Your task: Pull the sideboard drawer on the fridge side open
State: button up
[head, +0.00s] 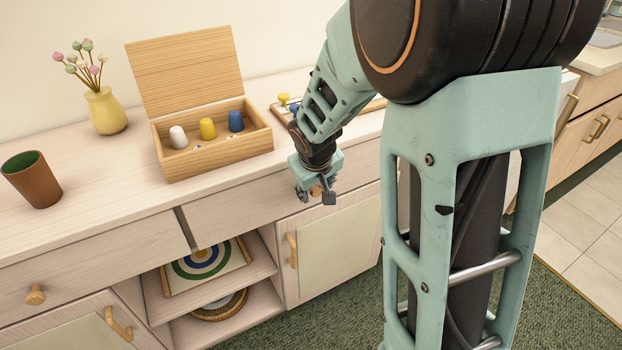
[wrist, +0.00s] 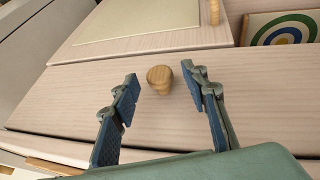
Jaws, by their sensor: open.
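The sideboard (head: 60,235) runs along the wall. Its right drawer (head: 235,212) looks shut, with a front flush above the cupboard door; part of it is hidden by my arm. Its round wooden knob (wrist: 159,79) shows clearly in the wrist view, but is mostly hidden by my gripper in the head view. My gripper (head: 318,192) is at the drawer front, pointing at the knob. In the wrist view my gripper (wrist: 161,77) is open, one finger on each side of the knob, with a gap to both. I cannot identify a fridge.
A wooden box (head: 215,150) with cups, a yellow vase (head: 105,110) and a brown cup (head: 32,180) stand on the top. A cupboard door (head: 335,250) with a handle is below the drawer. An open shelf holds a target board (head: 205,263). Green carpet lies in front.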

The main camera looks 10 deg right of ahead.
jog(key=shift+w+f, duration=0.15)
jog(key=shift+f, duration=0.1)
grip_shut()
dwell(0.3)
